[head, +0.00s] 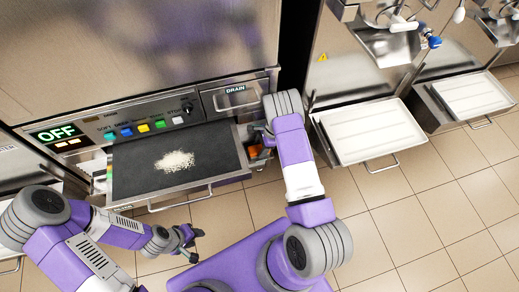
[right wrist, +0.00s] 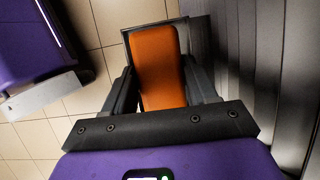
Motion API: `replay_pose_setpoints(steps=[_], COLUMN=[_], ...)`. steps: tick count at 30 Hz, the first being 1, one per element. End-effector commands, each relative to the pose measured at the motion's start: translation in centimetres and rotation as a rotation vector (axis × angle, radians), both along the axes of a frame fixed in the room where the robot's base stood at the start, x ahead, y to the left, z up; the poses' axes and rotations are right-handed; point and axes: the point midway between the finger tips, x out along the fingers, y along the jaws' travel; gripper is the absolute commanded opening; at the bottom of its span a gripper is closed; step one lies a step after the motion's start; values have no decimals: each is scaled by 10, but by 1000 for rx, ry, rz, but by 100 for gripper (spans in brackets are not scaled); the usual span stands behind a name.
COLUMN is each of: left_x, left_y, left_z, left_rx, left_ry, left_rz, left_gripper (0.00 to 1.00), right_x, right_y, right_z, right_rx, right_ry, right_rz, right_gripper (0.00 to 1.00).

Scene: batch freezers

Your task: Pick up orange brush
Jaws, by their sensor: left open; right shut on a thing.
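The orange brush (right wrist: 158,70) fills the space between the fingers of my right gripper (right wrist: 160,88) in the right wrist view. The fingers are shut on its sides. In the head view only a small orange part of the brush (head: 254,152) shows beside my right gripper (head: 258,142), at the right end of the dark tray; my arm hides much of it. My left gripper (head: 192,243) is open and empty, over the floor in front of the tray.
A dark tray (head: 130,165) with a pile of white grains (head: 175,161) juts out below the freezer's control panel (head: 150,118), which reads OFF. A metal drain drawer (head: 236,95) is above right. White trays (head: 365,130) (head: 473,97) stand at the right. Tiled floor is clear in front.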

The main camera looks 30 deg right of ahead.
Motion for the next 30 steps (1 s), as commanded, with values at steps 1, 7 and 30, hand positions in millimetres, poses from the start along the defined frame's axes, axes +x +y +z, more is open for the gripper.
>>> replay_pose_setpoints(steps=[1,7,30], left_x=[0,0,0], left_y=[0,0,0], left_z=[0,7,53], left_rx=[0,0,0], left_ry=[0,0,0], left_rz=[0,0,0], left_gripper=[43,43,43], right_x=[0,0,-87], right_y=[0,0,20], right_z=[0,6,77], right_rx=[0,-1,5], right_ry=[0,0,4], right_rz=[0,0,-8], right_gripper=[25,25,25])
